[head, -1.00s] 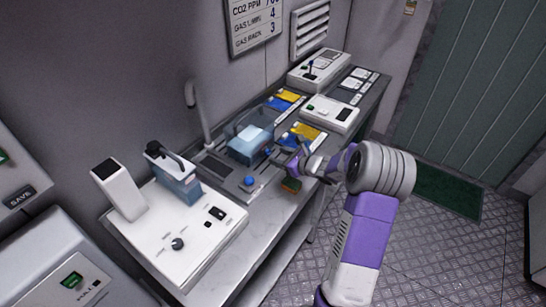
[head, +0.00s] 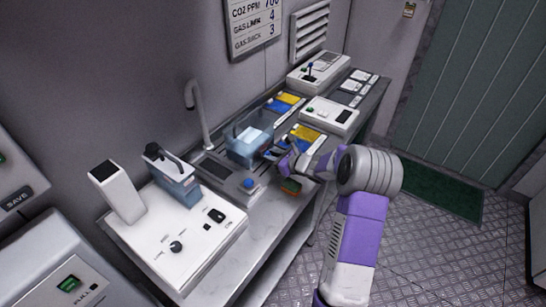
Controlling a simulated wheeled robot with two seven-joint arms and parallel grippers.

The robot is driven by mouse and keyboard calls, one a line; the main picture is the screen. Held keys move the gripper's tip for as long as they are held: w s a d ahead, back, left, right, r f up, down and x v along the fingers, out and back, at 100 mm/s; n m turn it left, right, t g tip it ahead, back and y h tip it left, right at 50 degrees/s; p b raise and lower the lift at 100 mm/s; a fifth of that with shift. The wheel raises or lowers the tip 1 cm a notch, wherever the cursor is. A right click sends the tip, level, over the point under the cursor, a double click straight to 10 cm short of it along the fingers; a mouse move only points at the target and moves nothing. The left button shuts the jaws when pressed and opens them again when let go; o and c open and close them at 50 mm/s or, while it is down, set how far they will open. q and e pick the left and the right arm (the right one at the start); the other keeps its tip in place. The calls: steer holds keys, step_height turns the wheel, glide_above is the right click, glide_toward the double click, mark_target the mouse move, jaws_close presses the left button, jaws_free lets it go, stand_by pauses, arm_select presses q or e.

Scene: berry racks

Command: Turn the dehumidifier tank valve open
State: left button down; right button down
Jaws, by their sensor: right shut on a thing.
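The dehumidifier tank (head: 243,152) is a clear bluish box with pale blue contents, on the bench near the middle of the head view. A small dark blue valve (head: 268,153) shows at its right side, partly hidden by my gripper. My right gripper (head: 276,153) reaches in from the right and is shut on the valve. The fingers are small and overlap it, so its exact angle cannot be told. My left gripper is out of view.
A blue knob (head: 248,184) sits in front of the tank. A white console (head: 205,250) stands at left, a white box (head: 330,115) and yellow-blue cards (head: 306,136) behind.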

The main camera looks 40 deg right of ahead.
steer(key=shift+r+p, duration=0.1)
steer(key=shift+p, duration=0.4)
steer(key=m+y+p, duration=0.1)
steer(key=m+p, duration=0.1)
steer(key=p, duration=0.3)
steer(key=m+g+y+p, duration=0.1)
steer(key=m+y+p, duration=0.1)
steer(key=p, duration=0.3)
steer(key=shift+w+d+r+m+p, duration=0.1)
steer(key=shift+d+m+p, duration=0.2)
steer(key=shift+d+p, duration=0.1)
steer(key=shift+m+y, duration=0.3)
steer(key=shift+y, duration=0.1)
steer(key=shift+d+f+m+y+p, duration=0.1)
steer(key=shift+f+m+y+p, duration=0.1)
steer(key=shift+m+y+p, duration=0.35)
steer(key=shift+f+m+y, duration=0.15)
steer(key=shift+m+y, duration=0.3)
steer(key=shift+m, duration=0.2)
steer(key=m+b, duration=0.1)
steer(key=m+y+b, duration=0.1)
steer(key=shift+d+f+m+y, duration=0.15)
steer(key=shift+d+m+y, duration=0.05)
steer(key=shift+m+y, duration=0.1)
steer(key=shift+w+m+y+b, duration=0.1)
steer(key=shift+m+y+b, duration=0.6)
steer(key=shift+m, duration=0.4)
